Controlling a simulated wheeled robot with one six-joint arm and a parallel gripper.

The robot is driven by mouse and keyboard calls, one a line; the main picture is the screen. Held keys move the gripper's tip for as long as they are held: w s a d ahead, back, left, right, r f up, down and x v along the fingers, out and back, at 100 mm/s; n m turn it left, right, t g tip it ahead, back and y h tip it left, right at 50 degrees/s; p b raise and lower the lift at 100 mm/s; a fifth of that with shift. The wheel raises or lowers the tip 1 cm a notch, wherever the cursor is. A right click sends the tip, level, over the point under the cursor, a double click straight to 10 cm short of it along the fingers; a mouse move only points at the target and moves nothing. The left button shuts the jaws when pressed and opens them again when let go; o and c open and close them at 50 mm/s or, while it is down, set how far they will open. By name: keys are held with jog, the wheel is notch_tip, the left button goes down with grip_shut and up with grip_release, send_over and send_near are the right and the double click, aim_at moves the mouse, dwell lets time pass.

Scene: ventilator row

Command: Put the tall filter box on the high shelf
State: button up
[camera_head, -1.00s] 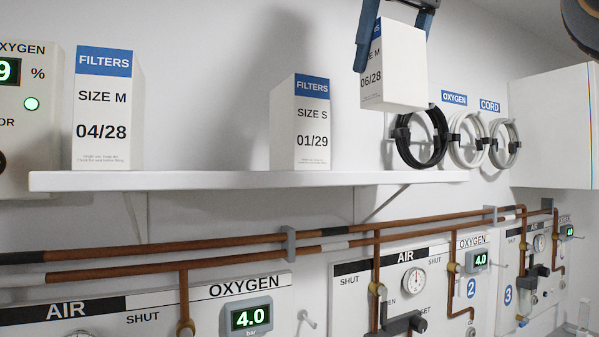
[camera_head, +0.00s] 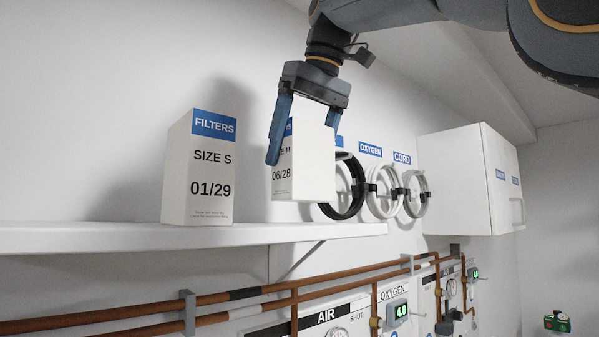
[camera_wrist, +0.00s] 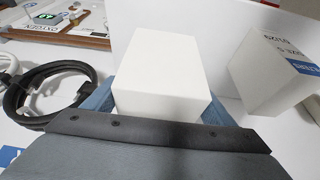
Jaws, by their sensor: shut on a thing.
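The tall white filter box (camera_head: 306,165), with a blue band and the marks "M" and "06/28", hangs upright in my gripper (camera_head: 303,142). My gripper points down, shut on the box's upper part with a blue finger on each side. The box's underside is a little above the level of the high white shelf (camera_head: 300,232), near its right end, with a visible gap. Whether it is directly over the shelf is hard to tell. In the wrist view the held box (camera_wrist: 160,75) shows as a plain white block between the fingers.
A "SIZE S 01/29" filter box (camera_head: 205,170) stands on the shelf left of the held box. A black hose coil (camera_head: 347,208) and pale coils (camera_head: 382,195) hang on the wall just right. A white cabinet (camera_head: 465,180) is farther right. Copper pipes (camera_head: 340,280) run below the shelf.

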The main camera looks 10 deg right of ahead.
aim_at(301, 171)
jog(key=shift+f, duration=1.7)
jog(key=shift+f, duration=0.15)
jog(key=o, duration=1.1)
jog(key=shift+o, duration=0.2)
